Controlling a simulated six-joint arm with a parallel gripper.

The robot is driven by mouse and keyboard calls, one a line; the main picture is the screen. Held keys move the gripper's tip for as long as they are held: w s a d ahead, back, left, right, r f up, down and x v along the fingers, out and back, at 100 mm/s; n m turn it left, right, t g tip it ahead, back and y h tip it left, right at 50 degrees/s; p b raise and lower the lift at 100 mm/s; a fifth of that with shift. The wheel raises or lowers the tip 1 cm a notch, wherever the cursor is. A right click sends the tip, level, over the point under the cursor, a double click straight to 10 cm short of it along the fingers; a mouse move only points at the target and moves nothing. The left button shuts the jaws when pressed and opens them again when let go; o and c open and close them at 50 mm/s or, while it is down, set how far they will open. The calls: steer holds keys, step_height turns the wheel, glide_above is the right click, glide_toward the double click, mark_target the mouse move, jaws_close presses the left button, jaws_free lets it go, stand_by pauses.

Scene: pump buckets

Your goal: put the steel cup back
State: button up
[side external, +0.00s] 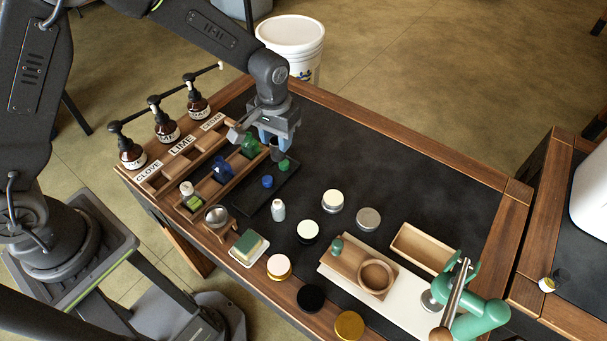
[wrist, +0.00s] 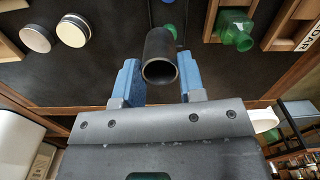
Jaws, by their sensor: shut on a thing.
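My gripper (side external: 277,142) points down over the back part of the dark table mat, with its blue fingers shut on a dark grey steel cup (side external: 277,154). In the wrist view, the cup (wrist: 160,60) sits between the fingertips (wrist: 161,80), its round rim facing the camera. In the side view, the fingers hide much of the cup. It is close to the green bottle (side external: 250,146) and above the area of a green cap (side external: 283,166). Whether its lower end touches anything cannot be told.
A wooden rack (side external: 170,163) labelled CLOVE, LIME and CEDAR lies left, with amber pump bottles behind it. A dark tray (side external: 262,203) holds blue and green caps. A metal bowl (side external: 216,215) rests on a small wooden stand. Several round lids stand toward the front. The mat's back right is clear.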

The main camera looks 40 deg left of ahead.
steer(key=shift+w+d+f, duration=0.15)
steer(key=shift+d+f, duration=0.95)
steer(key=shift+f, duration=0.25)
steer(key=shift+w+d+f, duration=0.1)
steer(key=shift+d+f, duration=1)
steer(key=shift+f, duration=0.2)
steer(key=shift+w+d+f, duration=0.15)
steer(key=shift+d+f, duration=0.95)
steer(key=shift+f, duration=0.25)
steer(key=shift+f, duration=0.15)
steer(key=o, duration=0.9)
steer(key=shift+o, duration=0.2)
